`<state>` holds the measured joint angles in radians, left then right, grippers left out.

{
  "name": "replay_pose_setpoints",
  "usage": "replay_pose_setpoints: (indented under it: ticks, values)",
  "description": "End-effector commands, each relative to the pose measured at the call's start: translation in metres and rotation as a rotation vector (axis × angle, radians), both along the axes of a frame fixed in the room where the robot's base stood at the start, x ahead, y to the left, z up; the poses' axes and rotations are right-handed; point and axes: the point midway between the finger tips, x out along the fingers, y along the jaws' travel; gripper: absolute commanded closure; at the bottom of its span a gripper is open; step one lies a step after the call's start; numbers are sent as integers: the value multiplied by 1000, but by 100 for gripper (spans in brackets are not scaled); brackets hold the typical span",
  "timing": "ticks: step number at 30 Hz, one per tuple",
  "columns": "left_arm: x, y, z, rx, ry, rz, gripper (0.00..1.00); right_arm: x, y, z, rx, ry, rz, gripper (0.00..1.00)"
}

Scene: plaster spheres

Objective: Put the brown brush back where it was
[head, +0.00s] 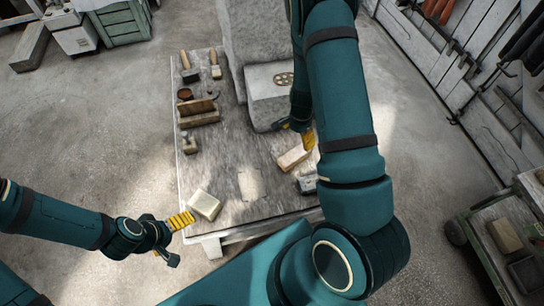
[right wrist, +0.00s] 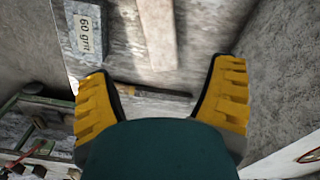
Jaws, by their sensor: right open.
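Two short brushes lie at the far left of the worktable: one with a dark head (head: 189,75) and one with a tan-brown head (head: 215,71). I cannot tell for certain which is the brown brush. My right gripper (head: 298,132) is over the right part of the table, partly hidden by my arm. In the right wrist view my right gripper (right wrist: 163,80) is open and empty. A thin dark brown stick-like tool (right wrist: 150,91) lies on the table between its fingertips in that view. My left gripper (head: 180,222) is at the table's front left; its opening is unclear.
The worktable (head: 230,165) holds a pale block (head: 204,204) beside my left gripper, a tan block (head: 293,158) and a "60 grit" block (right wrist: 88,35). A wooden box (head: 198,112) is at left. The table's middle is clear.

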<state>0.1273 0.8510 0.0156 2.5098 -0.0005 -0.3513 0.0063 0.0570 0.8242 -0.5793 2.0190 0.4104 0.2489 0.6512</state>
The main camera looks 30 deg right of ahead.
Motion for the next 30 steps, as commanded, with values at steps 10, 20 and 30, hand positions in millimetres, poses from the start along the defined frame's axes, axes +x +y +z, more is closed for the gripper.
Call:
replay_pose_setpoints:
  ticks: [10, 20, 30]
  values:
    - [0, 0, 0, 0, 0, 0, 0, -43, 137, -24, 102, -74, 667, 18]
    - [0, 0, 0, 0, 0, 0, 0, -90, 265, 4, 200, -336, 1308, 18]
    - [0, 0, 0, 0, 0, 0, 0, -90, 268, 5, 200, -347, 1324, 18]
